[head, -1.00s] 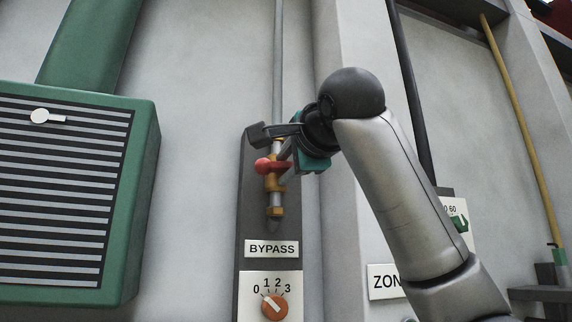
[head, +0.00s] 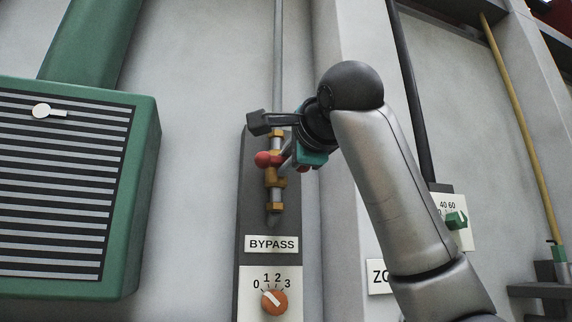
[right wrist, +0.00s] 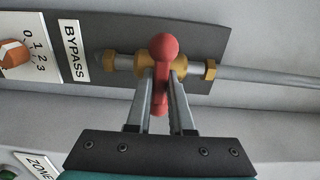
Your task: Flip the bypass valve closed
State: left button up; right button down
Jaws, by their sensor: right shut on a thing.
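The bypass valve (head: 275,181) has a brass body on a vertical grey pipe, above the BYPASS label (head: 271,243). Its red lever (head: 263,158) has a round knob that points left, across the pipe. In the right wrist view the red lever (right wrist: 163,47) stands across the brass body (right wrist: 148,63). My right gripper (head: 284,162) is at the valve from the right side. In the right wrist view its two fingers (right wrist: 163,88) are shut on the lever, one on each side below the knob. In the head view the gripper partly hides the valve. My left gripper is not in view.
An orange dial (head: 274,302) marked 0 to 3 sits below the label. A green louvred cabinet (head: 150,200) is at the left. The wall between cabinet and valve panel is clear.

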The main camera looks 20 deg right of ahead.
jog(key=c, duration=0.8)
grip_release()
jog(key=s+b, duration=0.6)
jog(key=s, duration=0.9)
jog(key=shift+d, duration=0.25)
jog(key=shift+s, duration=0.1)
